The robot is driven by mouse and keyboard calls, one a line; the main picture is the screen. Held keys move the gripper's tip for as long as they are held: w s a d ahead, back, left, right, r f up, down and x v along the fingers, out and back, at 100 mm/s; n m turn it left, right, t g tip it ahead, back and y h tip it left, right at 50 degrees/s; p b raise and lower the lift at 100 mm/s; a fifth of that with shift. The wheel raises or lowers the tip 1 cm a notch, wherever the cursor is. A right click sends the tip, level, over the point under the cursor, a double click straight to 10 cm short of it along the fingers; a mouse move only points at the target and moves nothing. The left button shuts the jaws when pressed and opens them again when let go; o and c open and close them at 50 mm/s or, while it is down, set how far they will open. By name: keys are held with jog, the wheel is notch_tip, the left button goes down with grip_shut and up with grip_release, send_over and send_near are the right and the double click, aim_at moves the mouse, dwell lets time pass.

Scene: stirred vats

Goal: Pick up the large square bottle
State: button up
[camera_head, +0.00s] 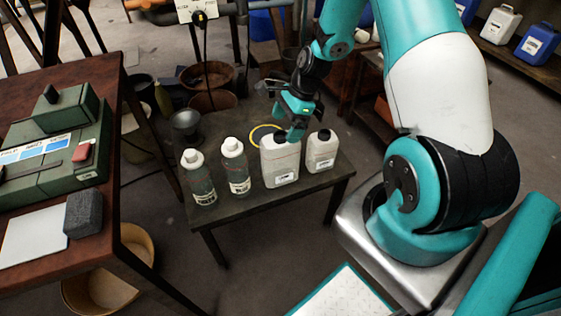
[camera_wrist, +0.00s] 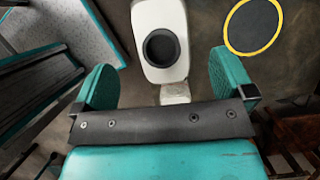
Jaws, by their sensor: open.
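The large square bottle (camera_head: 279,164) is white with a dark cap and a label, and stands upright on a low dark table (camera_head: 221,215). My gripper (camera_head: 297,133) is over its top right, hiding part of the cap and shoulder. In the wrist view a white bottle with a black cap (camera_wrist: 151,15), apparently the large one, lies ahead of my gripper (camera_wrist: 166,78), roughly centred between the spread teal fingers. The fingers are open and empty. Whether they touch the bottle is not clear.
A smaller square bottle (camera_head: 321,152) stands close on the right. Two round white-capped bottles (camera_head: 236,168) (camera_head: 198,180) stand on the left. A yellow-rimmed dark disc (camera_wrist: 252,26) lies behind. A brown bench (camera_head: 120,240) with a green device (camera_head: 60,140) is at left.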

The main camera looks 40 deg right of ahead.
aim_at(278, 140)
jog(key=shift+b+x, duration=0.45)
jog(key=shift+x, duration=2.7)
jog(key=shift+d, duration=0.1)
jog(key=c, duration=1.2)
